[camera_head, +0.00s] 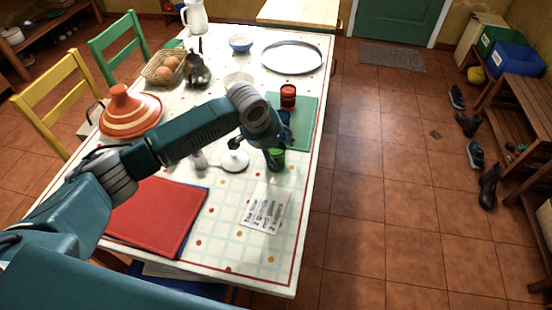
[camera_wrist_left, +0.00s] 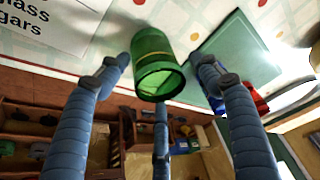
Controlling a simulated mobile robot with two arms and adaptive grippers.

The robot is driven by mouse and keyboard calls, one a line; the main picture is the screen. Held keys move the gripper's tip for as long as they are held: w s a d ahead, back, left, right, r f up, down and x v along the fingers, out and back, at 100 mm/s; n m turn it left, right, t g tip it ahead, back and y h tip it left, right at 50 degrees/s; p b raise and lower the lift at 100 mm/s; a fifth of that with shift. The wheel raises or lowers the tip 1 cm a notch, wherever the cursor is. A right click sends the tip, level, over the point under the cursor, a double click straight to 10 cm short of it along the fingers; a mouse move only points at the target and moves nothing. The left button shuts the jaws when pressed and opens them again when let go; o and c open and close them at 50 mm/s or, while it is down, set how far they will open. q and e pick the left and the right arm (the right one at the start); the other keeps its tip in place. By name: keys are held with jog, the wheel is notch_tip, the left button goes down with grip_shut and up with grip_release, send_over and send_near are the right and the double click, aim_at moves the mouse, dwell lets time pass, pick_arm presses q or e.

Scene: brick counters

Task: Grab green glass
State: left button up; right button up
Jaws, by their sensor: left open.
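The green glass (camera_head: 277,160) stands on the table near its right edge, partly hidden by my left gripper (camera_head: 262,150) in the head view. In the left wrist view the green glass (camera_wrist_left: 158,66) appears between the spread fingers of my left gripper (camera_wrist_left: 160,72). The fingers are open around it, with visible gaps on both sides. I cannot tell whether any finger touches it. My right gripper is in neither view.
A red glass (camera_head: 288,96) and a partly hidden blue glass (camera_head: 284,117) stand behind on a green mat (camera_head: 304,132). A white lidded dish (camera_head: 235,161) is left of the gripper. A paper note (camera_head: 265,208) and red board (camera_head: 158,216) lie nearer.

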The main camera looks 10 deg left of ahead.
pick_arm(q)
jog(key=shift+f, duration=0.1)
jog(key=shift+c, duration=0.5)
jog(key=c, duration=1.5)
